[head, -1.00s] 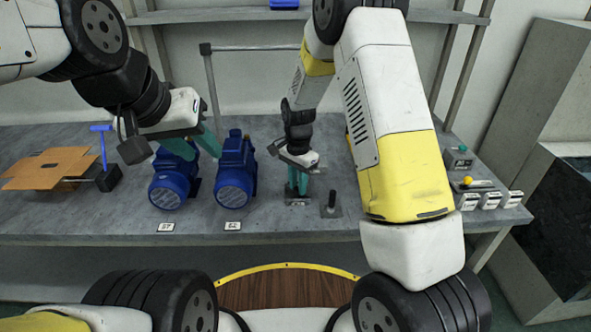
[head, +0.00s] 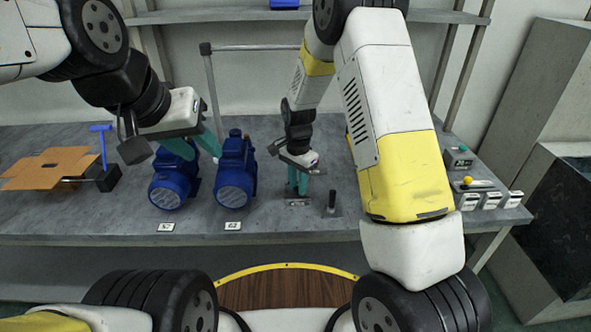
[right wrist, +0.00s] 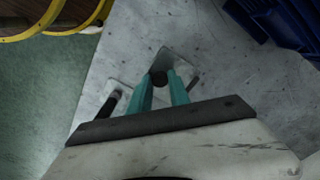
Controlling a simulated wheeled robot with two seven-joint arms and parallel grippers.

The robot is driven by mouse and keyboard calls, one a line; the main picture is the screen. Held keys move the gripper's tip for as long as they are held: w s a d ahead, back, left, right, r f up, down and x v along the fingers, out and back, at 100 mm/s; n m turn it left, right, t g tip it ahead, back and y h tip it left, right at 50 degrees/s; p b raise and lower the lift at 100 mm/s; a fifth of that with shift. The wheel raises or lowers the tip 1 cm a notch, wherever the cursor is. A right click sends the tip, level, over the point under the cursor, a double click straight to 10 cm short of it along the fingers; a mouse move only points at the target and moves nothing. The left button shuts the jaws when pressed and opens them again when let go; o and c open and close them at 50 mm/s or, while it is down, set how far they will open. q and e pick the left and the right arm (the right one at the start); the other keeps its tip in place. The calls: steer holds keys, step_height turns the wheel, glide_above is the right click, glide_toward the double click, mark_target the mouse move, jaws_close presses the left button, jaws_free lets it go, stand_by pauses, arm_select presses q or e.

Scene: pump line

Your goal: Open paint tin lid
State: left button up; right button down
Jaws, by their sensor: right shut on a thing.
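No paint tin or lid shows in either view. My right gripper (head: 297,186) is shut on a dark upright post, low over a small metal plate (head: 297,202) on the bench. In the right wrist view the two teal fingers stand on either side of the round dark top of this post (right wrist: 158,77). My left gripper (head: 195,147) is open, its teal fingers spread, above and in front of the two blue pumps, and holds nothing that I can see.
Blue pumps (head: 174,182) and (head: 236,178) stand on the grey bench. A second dark post (head: 332,203) on a plate is close to the right gripper. A cardboard piece (head: 50,167) and blue T-handle (head: 101,140) lie left; switch boxes (head: 459,158) stand right.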

steer(key=shift+w, duration=0.1)
steer(key=g, duration=0.1)
steer(key=w+r+g, duration=0.1)
steer(key=g, duration=0.1)
steer(key=shift+w+r, duration=0.15)
steer(key=shift+w, duration=0.15)
steer(key=shift+w+r+g, duration=0.25)
steer(key=shift+w+g, duration=0.25)
steer(key=shift+g, duration=0.5)
steer(key=shift+w+r+g, duration=0.25)
steer(key=shift+w+g, duration=0.2)
steer(key=shift+g, duration=0.55)
steer(key=c, duration=1.2)
jaws_free()
